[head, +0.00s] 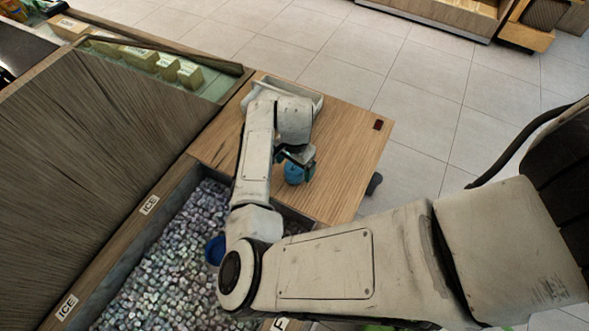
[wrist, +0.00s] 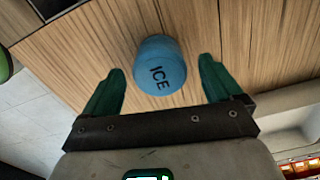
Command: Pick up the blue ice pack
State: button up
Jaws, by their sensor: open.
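The blue ice pack (head: 294,173) is a short rounded cylinder on the wooden counter top, just below my gripper (head: 298,160) in the head view. In the wrist view the ice pack (wrist: 160,65) shows black "ICE" lettering and lies ahead of and between the two green fingers of my gripper (wrist: 160,82). The fingers are spread wide, with a gap on each side of the pack. They do not appear to touch it. My arm hides part of the counter in the head view.
A bin of ice (head: 165,270) is left of and below the wooden counter (head: 350,150), with a blue round object (head: 215,250) on the ice. A pale tray (head: 300,88) lies at the counter's back. A dark square (head: 378,125) is near the right edge. Tiled floor lies beyond.

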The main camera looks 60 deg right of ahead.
jog(key=shift+f, duration=0.45)
jog(key=c, duration=1.2)
